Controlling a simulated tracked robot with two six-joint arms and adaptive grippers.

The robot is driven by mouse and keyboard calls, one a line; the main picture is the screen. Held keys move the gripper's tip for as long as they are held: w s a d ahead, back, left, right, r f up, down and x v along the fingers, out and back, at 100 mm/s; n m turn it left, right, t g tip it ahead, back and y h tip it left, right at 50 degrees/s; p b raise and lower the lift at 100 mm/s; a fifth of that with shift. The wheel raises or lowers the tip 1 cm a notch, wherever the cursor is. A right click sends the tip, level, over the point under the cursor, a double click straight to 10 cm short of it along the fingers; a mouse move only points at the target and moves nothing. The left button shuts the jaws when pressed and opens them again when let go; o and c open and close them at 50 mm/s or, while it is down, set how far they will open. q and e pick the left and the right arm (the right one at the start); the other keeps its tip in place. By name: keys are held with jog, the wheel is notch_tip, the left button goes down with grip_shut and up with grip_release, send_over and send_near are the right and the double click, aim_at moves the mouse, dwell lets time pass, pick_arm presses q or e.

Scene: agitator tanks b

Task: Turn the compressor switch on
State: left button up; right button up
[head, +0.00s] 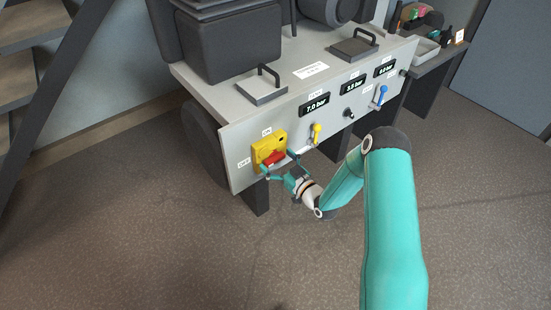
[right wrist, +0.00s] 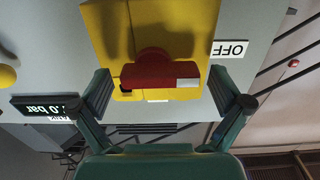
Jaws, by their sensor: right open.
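The compressor switch is a yellow box (head: 262,148) on the grey panel front, with a red rotary handle (head: 275,158). In the right wrist view the red handle (right wrist: 160,76) lies crosswise, its white-marked end towards the OFF label (right wrist: 230,48). An ON label (head: 267,132) sits above the box in the head view. My right gripper (head: 279,163) is open in front of the switch. Its fingers (right wrist: 162,92) stand on either side of the handle, apart from it as far as I can tell. My left gripper is not in view.
A yellow lever (head: 316,130), a black knob (head: 349,113) and a blue lever (head: 382,95) sit right of the switch, below pressure displays (head: 314,104). Two handled lids (head: 262,90) are on top. A side shelf (head: 440,58) stands far right. The floor in front is clear.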

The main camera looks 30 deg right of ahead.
jog(key=shift+w, duration=0.3)
jog(key=shift+d, duration=0.1)
jog(key=c, duration=1.1)
